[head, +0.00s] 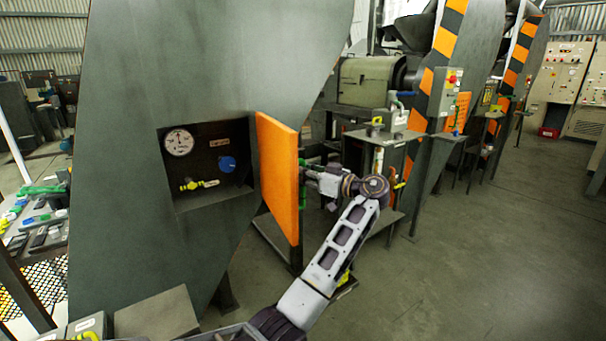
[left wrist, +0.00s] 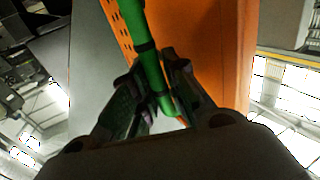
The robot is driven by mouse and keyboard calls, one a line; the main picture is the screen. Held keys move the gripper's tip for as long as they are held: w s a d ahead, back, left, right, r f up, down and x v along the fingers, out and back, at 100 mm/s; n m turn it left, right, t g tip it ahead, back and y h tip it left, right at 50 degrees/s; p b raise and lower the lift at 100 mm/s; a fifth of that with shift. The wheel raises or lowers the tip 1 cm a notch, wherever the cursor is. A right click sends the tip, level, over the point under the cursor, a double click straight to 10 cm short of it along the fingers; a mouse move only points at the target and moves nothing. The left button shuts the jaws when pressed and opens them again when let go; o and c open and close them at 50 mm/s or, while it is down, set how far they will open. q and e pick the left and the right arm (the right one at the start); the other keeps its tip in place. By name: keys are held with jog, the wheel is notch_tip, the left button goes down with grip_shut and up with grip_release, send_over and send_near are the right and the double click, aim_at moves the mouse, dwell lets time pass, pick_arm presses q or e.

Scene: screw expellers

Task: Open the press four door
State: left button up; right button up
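The orange press door (head: 278,180) stands swung out from the grey press wall, about square to it. The recess behind it (head: 210,163) is uncovered. A green handle (head: 302,190) is on the door's right-hand face and shows as a green bar in the left wrist view (left wrist: 148,50). My left gripper (head: 307,173) is at this handle. In the left wrist view its two dark fingers (left wrist: 157,85) lie on either side of the green bar and appear closed on it. The exact contact is dark and partly hidden. My right gripper is not in view.
The recess holds a gauge (head: 179,142), a blue knob (head: 227,164) and a yellow valve handle (head: 190,184). A machine stand (head: 385,140) is behind my left arm. A cluttered table (head: 40,225) is at the left. Open floor (head: 480,250) lies at the right.

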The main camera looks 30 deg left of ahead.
pick_arm(q)
jog(key=o, duration=0.3)
jog(key=shift+d, duration=0.1)
jog(key=d, duration=1.2)
jog(key=shift+s, duration=0.25)
jog(key=shift+a+f, duration=0.1)
